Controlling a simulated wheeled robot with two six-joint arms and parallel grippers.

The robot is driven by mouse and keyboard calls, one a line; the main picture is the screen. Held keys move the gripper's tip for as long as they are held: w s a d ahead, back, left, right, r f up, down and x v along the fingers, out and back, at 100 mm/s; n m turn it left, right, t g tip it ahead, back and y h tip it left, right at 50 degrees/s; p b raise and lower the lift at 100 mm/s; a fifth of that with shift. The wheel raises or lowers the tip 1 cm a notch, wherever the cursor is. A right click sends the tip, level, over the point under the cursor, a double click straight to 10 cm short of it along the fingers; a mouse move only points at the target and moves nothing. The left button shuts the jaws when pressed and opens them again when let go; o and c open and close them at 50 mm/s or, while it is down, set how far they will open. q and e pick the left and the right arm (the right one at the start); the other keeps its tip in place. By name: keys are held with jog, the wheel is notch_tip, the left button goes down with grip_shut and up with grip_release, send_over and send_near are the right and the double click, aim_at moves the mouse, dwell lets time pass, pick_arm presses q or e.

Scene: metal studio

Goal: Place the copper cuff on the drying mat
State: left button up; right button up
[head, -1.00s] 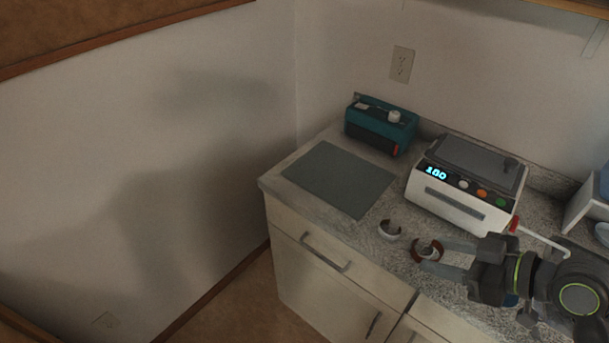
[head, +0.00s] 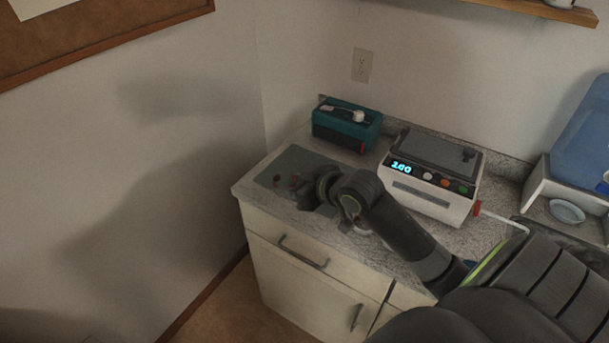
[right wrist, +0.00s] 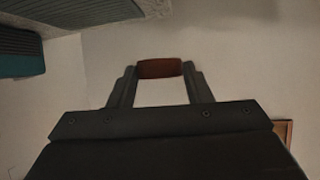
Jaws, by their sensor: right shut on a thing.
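My right gripper (head: 287,182) is shut on the copper cuff (head: 294,180), a small reddish-brown open band. In the right wrist view the copper cuff (right wrist: 160,68) sits between the two fingertips. In the head view, cuff and fingertips appear over the grey-green drying mat (head: 308,160), at the counter's left end; the gripper hides part of the mat. I cannot tell the exact height above it. Part of the mat (right wrist: 75,12) shows at the top left of the right wrist view, apart from the cuff. My left gripper is not in view.
A teal box (head: 346,125) stands behind the mat. A white machine (head: 430,190) with a lit display stands to the right. A pale cuff (head: 361,229) on the counter is partly hidden by my right arm. The wall is close on the left.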

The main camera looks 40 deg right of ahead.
jog(key=w+d+f+m+h, duration=0.1)
jog(key=w+d+m+h, duration=0.4)
jog(key=d, duration=0.3)
jog(key=shift+m+h, duration=0.4)
jog(key=shift+h, duration=0.1)
jog(key=f, duration=0.2)
jog(key=s+f, duration=0.1)
jog(key=f, duration=0.2)
jog(key=shift+f+p, duration=0.1)
jog(key=shift+p, duration=0.3)
jog(key=shift+f, duration=2.4)
jog(key=shift+f, duration=0.1)
jog(key=o, duration=1)
